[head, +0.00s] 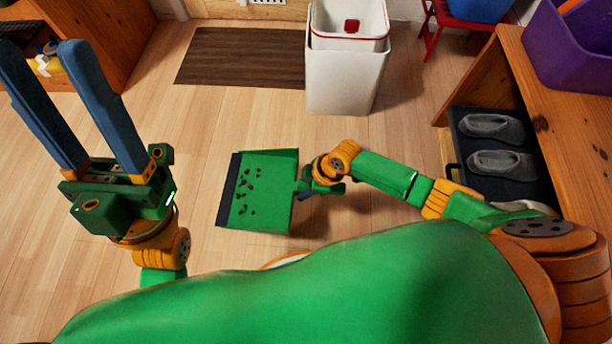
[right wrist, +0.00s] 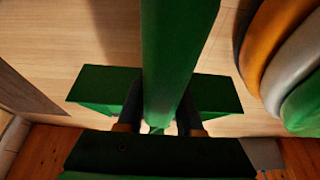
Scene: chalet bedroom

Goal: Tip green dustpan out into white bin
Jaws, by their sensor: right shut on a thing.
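The green dustpan (head: 262,205) is in the middle of the head view, with dark bits scattered on its pan and a dark lip along its left edge. My right gripper (head: 308,187) is shut on it at its right side. In the right wrist view the dustpan's green handle (right wrist: 172,60) runs between the two dark fingers. The white bin (head: 345,80) stands beyond the dustpan, with a red-rimmed top and a small red thing inside. My left gripper (head: 75,105) is open and empty at the left, its blue fingers wide apart.
A brown mat (head: 240,58) lies left of the bin. A wooden bench (head: 565,110) at the right holds a tray of grey slippers (head: 500,163) below and a purple crate (head: 575,50) on top. A red stool (head: 460,20) is behind. Floor between dustpan and bin is clear.

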